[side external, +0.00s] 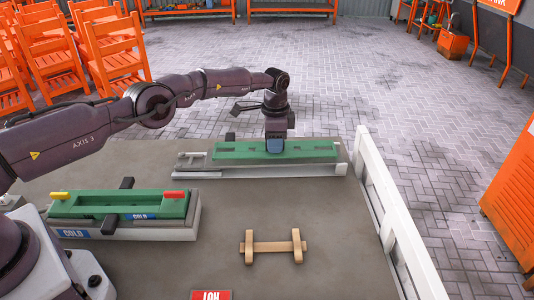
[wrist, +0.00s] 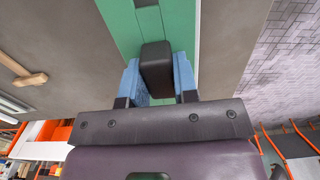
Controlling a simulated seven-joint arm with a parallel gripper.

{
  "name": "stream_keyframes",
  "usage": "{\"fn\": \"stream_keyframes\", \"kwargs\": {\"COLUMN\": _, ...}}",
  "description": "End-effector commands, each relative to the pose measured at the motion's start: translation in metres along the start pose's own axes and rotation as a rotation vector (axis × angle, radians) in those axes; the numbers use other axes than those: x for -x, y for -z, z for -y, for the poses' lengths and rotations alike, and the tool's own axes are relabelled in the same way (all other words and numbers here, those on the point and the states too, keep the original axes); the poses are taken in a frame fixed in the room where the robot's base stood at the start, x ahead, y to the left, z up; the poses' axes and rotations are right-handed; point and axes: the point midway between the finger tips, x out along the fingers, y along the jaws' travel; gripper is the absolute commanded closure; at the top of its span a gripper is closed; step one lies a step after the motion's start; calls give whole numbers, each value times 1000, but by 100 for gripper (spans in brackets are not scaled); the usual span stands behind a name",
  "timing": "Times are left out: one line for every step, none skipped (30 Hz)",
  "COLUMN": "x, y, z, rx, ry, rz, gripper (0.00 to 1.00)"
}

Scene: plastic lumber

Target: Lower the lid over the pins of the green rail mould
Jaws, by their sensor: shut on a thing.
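A long green slab with dark slots, which looks like the lid (side external: 235,150), lies level over a grey and white base (side external: 210,172) at the back of the table. I cannot tell whether it touches the base. In the wrist view, the blue fingers (wrist: 158,82) are shut on a black block (wrist: 156,62) on the green slab (wrist: 180,25). A second green mould (side external: 90,206) stands at the front left, with a yellow piece (side external: 60,195) and a red piece (side external: 174,195) at its ends. No pins show clearly under the slab.
A wooden H-shaped piece (side external: 272,247) lies on the grey table (side external: 320,215). A white rail (side external: 385,205) runs along the right edge. A red HOT sign (side external: 211,295) is at the front. The table between the wooden piece and the back base is clear.

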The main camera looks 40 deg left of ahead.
Motion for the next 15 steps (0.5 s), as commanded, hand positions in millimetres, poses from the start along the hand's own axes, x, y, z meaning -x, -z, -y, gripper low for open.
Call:
{"fn": "stream_keyframes", "kwargs": {"x": 5, "y": 0, "z": 1, "rx": 1, "ry": 3, "rz": -3, "gripper": 100}}
{"fn": "stream_keyframes", "kwargs": {"x": 7, "y": 0, "z": 1, "rx": 0, "ry": 3, "rz": -2, "gripper": 100}}
{"fn": "stream_keyframes", "kwargs": {"x": 9, "y": 0, "z": 1, "rx": 1, "ry": 3, "rz": -2, "gripper": 100}}
{"fn": "stream_keyframes", "kwargs": {"x": 11, "y": 0, "z": 1, "rx": 1, "ry": 3, "rz": -2, "gripper": 100}}
{"fn": "stream_keyframes", "kwargs": {"x": 13, "y": 0, "z": 1, "rx": 0, "ry": 3, "rz": -2, "gripper": 100}}
{"fn": "stream_keyframes", "kwargs": {"x": 15, "y": 0, "z": 0, "rx": 0, "ry": 3, "rz": -2, "gripper": 100}}
{"fn": "stream_keyframes", "kwargs": {"x": 17, "y": 0, "z": 0, "rx": 1, "ry": 3, "rz": -2, "gripper": 100}}
{"fn": "stream_keyframes", "kwargs": {"x": 18, "y": 0, "z": 1, "rx": 1, "ry": 3, "rz": -2, "gripper": 100}}
{"fn": "stream_keyframes", "kwargs": {"x": 21, "y": 0, "z": 1, "rx": 1, "ry": 3, "rz": -2, "gripper": 100}}
{"fn": "stream_keyframes", "kwargs": {"x": 23, "y": 0, "z": 1, "rx": 1, "ry": 3, "rz": -2, "gripper": 100}}
{"fn": "stream_keyframes", "kwargs": {"x": 24, "y": 0, "z": 1, "rx": 1, "ry": 3, "rz": -2, "gripper": 100}}
{"fn": "stream_keyframes", "kwargs": {"x": 27, "y": 0, "z": 1, "rx": 1, "ry": 3, "rz": -2, "gripper": 100}}
{"fn": "stream_keyframes", "kwargs": {"x": 28, "y": 0, "z": 1, "rx": 1, "ry": 3, "rz": -2, "gripper": 100}}
{"fn": "stream_keyframes", "kwargs": {"x": 30, "y": 0, "z": 1, "rx": 1, "ry": 3, "rz": -2, "gripper": 100}}
{"fn": "stream_keyframes", "kwargs": {"x": 32, "y": 0, "z": 1, "rx": 1, "ry": 3, "rz": -2, "gripper": 100}}
